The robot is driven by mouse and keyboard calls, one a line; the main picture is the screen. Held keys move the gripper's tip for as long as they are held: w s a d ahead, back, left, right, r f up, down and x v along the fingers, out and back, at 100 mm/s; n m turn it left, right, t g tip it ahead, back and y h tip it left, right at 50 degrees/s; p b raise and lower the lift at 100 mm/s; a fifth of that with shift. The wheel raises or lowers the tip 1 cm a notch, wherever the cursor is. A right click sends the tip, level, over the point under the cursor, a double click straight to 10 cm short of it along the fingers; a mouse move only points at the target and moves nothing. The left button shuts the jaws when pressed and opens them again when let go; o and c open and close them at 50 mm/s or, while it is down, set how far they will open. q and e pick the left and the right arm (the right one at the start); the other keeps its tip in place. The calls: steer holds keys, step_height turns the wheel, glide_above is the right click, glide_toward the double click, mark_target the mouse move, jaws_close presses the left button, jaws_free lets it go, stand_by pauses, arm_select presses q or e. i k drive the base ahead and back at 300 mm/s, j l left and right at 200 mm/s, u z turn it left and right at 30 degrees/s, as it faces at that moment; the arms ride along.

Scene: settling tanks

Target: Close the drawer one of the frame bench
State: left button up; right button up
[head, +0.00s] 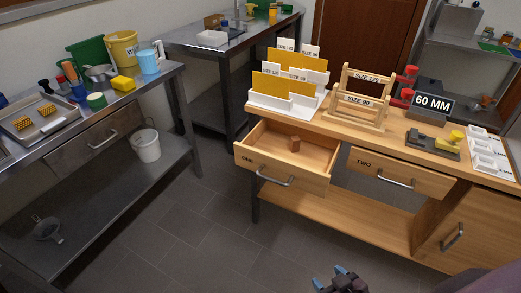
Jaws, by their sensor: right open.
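Drawer one (252,161) of the wooden frame bench (390,140) is pulled out, and its inside shows from above. My right gripper (339,279) is at the bottom edge of the head view, partly cut off. It is open and empty, in front of the bench and apart from the drawer. My left gripper is not in view.
Drawer two (372,174) is right of drawer one, above a lower shelf (350,215). A card rack (285,101), wooden frame stand (357,105) and 60 MM sign (432,102) stand on the bench. A steel table (90,125) is at left. The floor (200,240) between is clear.

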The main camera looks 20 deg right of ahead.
mark_target(288, 154)
steer(key=z, duration=0.4)
steer(key=l+z, duration=0.15)
steer(key=z, duration=0.7)
steer(key=l+z, duration=0.1)
steer(key=z, duration=0.3)
steer(key=i+u, duration=0.2)
steer(key=u, duration=0.15)
steer(key=i+u, duration=0.3)
steer(key=k, duration=0.1)
